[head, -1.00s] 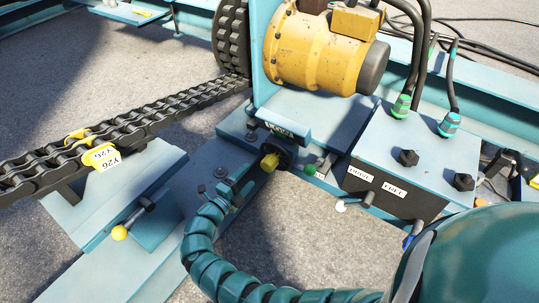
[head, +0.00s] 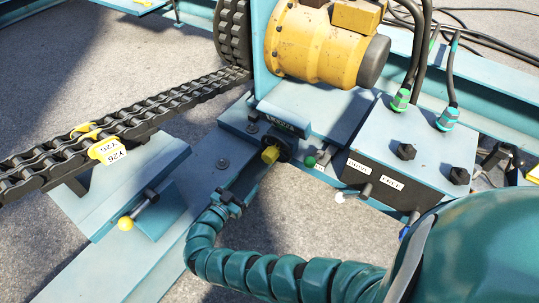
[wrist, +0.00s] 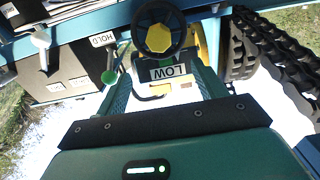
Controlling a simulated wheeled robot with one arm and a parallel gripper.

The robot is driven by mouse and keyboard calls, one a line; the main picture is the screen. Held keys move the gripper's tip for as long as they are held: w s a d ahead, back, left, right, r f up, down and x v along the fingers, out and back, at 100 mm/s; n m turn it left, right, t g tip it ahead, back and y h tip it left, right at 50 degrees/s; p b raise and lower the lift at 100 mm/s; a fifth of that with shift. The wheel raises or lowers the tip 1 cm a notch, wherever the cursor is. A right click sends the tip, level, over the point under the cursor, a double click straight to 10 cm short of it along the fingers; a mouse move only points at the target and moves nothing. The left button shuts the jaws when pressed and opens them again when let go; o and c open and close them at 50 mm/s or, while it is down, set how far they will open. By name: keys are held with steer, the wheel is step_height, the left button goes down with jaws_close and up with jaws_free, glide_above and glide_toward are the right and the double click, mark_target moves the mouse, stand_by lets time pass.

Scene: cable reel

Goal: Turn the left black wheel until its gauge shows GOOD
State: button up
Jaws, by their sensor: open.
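The black wheel with a yellow hub (head: 285,147) is mounted below the yellow motor in the head view. It shows face-on in the wrist view (wrist: 158,38), near the top centre. Its gauge sits on the teal housing by the wheel; the label in the wrist view (wrist: 170,72) reads LOW, upside down. In the head view the gauge text (head: 284,125) is too small to read. My gripper (wrist: 161,72) is open, its two teal fingers apart with the wheel ahead between them. I cannot tell whether they touch it. In the head view the wrist hides part of the gripper.
A green-knobbed lever (wrist: 109,77) is close beside the left finger, near a HOLD label. A control box (head: 415,140) with black knobs stands right of the wheel. A heavy chain (head: 130,120) and a yellow-knobbed lever (head: 126,223) lie to the left.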

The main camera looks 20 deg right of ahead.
mark_target(268, 160)
steer(key=b+x, duration=0.3)
steer(key=x, duration=1.3)
steer(key=c, duration=1.4)
steer(key=shift+o, duration=0.2)
steer(key=shift+m, duration=0.3)
steer(key=shift+s+d+f+m+b, duration=0.1)
steer(key=shift+m+b, duration=0.25)
steer(key=shift+m, duration=0.55)
steer(key=m+b, duration=0.2)
steer(key=m, duration=0.3)
steer(key=shift+s+d+m, duration=0.1)
steer(key=shift+m, duration=0.2)
